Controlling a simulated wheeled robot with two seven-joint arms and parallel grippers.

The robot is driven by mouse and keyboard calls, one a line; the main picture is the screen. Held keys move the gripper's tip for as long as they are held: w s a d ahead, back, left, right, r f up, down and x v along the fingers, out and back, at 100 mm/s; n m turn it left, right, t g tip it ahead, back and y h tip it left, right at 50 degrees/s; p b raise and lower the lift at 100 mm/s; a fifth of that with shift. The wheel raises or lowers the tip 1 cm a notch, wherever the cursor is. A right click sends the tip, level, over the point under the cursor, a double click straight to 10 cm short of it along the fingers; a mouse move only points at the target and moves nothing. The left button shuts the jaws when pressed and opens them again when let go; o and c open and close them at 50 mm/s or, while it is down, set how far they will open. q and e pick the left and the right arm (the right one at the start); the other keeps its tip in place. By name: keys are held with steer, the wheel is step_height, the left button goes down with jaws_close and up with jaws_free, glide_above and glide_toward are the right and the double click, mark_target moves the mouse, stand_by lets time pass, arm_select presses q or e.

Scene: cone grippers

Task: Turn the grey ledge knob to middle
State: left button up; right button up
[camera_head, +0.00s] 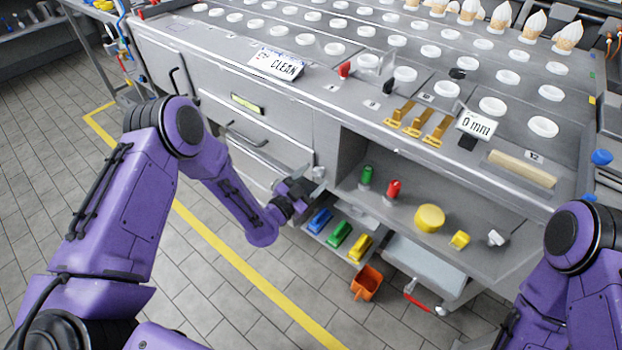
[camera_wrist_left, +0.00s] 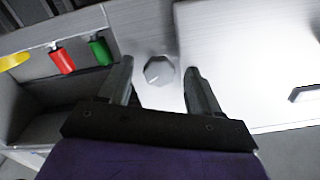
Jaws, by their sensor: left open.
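A grey faceted knob (camera_wrist_left: 158,71) sits on a pale grey surface in the left wrist view, between the two fingers of my left gripper. The fingers are apart, with a gap visible on each side of the knob. In the head view my left gripper (camera_head: 306,187) is at the front of the workbench, at the left edge of the open shelf. The knob (camera_head: 319,173) shows there only as a small grey shape by the fingertips, partly hidden.
The open shelf holds green (camera_head: 366,175) and red (camera_head: 393,189) items and a yellow knob (camera_head: 429,218). Below are blue, green and yellow blocks and an orange bin (camera_head: 367,283). Drawers with handles (camera_head: 246,137) lie left of my gripper.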

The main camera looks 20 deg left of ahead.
arm_select(q)
steer(key=c, duration=1)
steer(key=shift+c, duration=0.2)
steer(key=shift+n, duration=0.3)
steer(key=shift+n+b, duration=0.45)
steer(key=shift+n, duration=0.45)
steer(key=n+b, duration=0.1)
steer(key=n, duration=0.2)
steer(key=shift+n, duration=0.3)
steer(key=n+b, duration=0.1)
steer(key=n, duration=0.4)
steer(key=shift+s+d+n, duration=0.1)
steer(key=shift+d+n, duration=0.05)
steer(key=shift+n, duration=0.15)
